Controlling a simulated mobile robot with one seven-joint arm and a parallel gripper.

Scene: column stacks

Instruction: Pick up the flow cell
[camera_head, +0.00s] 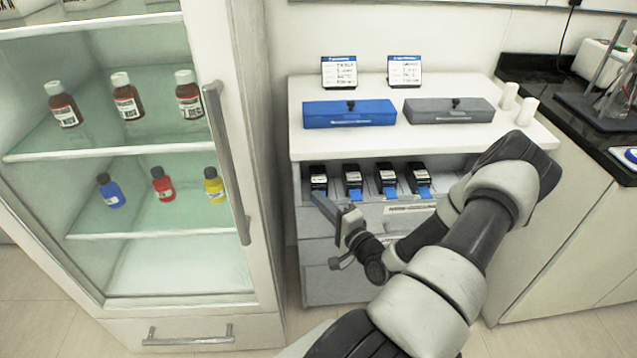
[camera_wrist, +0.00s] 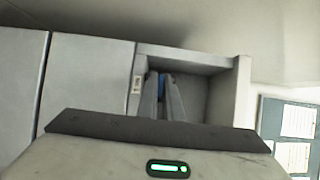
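Several small black units stand in a row on the open ledge under the white top in the head view. Three show blue flow cell tabs at the front (camera_head: 354,193) (camera_head: 388,191) (camera_head: 424,192). My gripper (camera_head: 318,198) reaches up to the front of the leftmost black unit (camera_head: 319,180) and hides its lower front.
A blue box (camera_head: 350,114) and a grey box (camera_head: 449,111) sit on the white top, with two small label cards behind. A glass-fronted cabinet with bottles and a long handle (camera_head: 228,165) stands close at left. A dark counter (camera_head: 560,90) is at right.

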